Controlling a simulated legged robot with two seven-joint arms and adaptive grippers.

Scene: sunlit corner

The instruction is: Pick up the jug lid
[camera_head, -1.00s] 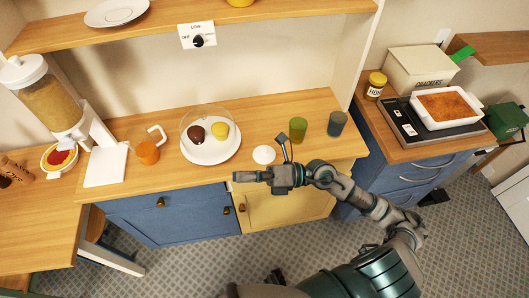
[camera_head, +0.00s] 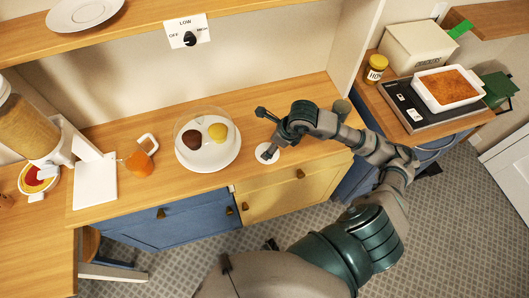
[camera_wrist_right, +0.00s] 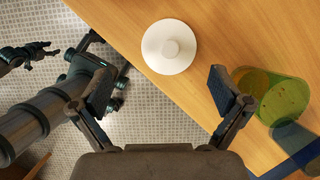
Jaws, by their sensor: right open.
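The jug lid (camera_head: 272,155) is a small white disc lying on the wooden counter near its front edge. In the right wrist view the lid (camera_wrist_right: 169,47) shows whole, with a round knob on top. My right gripper (camera_head: 264,133) is open above the lid; one finger overlaps it in the head view. In the right wrist view the open fingers (camera_wrist_right: 162,86) are empty, and the lid lies beyond the gap between them. The jug (camera_head: 138,163), with orange contents and a pale handle, stands further left. Dark parts of mine show at the left of the right wrist view, possibly including my left gripper (camera_wrist_right: 30,57).
A green tumbler (camera_wrist_right: 281,98) and a blue one (camera_wrist_right: 297,140) stand close to my right finger; my arm mostly hides them in the head view. A white plate (camera_head: 210,160) with two round items under a clear dome sits left of the lid. Counter between is free.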

